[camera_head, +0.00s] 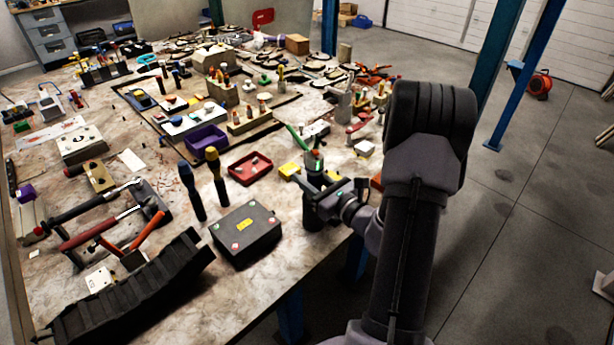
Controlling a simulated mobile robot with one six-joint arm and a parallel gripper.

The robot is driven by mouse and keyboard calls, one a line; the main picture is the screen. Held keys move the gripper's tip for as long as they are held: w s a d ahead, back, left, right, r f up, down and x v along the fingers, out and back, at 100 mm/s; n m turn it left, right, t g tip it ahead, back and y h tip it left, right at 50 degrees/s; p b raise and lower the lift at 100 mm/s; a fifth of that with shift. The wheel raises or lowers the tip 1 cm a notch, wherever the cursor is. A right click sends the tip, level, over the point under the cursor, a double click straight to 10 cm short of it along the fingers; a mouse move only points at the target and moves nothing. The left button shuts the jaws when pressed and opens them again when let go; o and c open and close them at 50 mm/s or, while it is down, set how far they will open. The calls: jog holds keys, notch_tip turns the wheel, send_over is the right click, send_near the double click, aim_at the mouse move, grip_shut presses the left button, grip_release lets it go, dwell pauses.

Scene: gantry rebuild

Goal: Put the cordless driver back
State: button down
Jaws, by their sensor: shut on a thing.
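My gripper (326,186) is at the table's right front edge and is shut on a dark upright tool with a green band near its top, which looks like the cordless driver (314,161). The jaws and wrist hide part of its middle. A dark lower part shows below the jaws, close to the table edge. I cannot tell whether it touches the tabletop. No place clearly meant for the driver can be made out.
Two upright screwdrivers (217,178) stand behind the box. A black ribbed rack (130,292) lies front left. The cluttered table (285,262) has bare room at its front edge.

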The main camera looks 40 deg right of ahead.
jog(key=c, duration=0.9)
grip_release()
jog(key=s+p, duration=0.2)
jog(key=s, duration=1.5)
jog(key=shift+s+d, duration=0.2)
